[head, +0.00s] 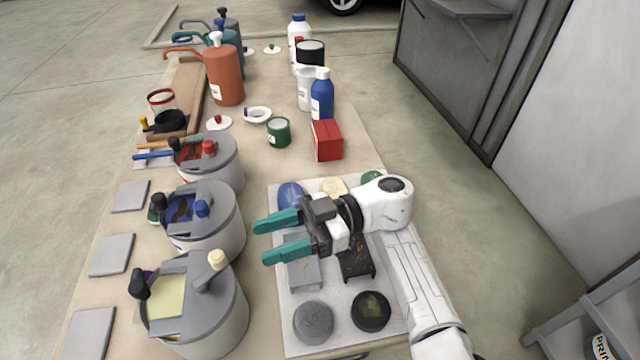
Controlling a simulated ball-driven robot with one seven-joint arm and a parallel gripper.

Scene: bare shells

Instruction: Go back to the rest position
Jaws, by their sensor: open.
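My gripper (283,237) has two teal fingers pointing left, spread apart with nothing between them. It is above a pale tray (337,293) on the table. My white arm reaches in from the lower right and hides part of the tray. Around the gripper on the tray are a blue oval item (290,195), a cream item (333,187), a grey block (303,272), a dark block (355,262) and two round dark discs, one grey (313,322) and one black (371,311).
Left of the gripper stand three lidded grey pots, near (195,310), middle (203,225) and far (214,165). A red box (326,140), green cup (278,132) and blue bottle (321,98) stand beyond the tray. A grey shelf unit (590,320) is at lower right.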

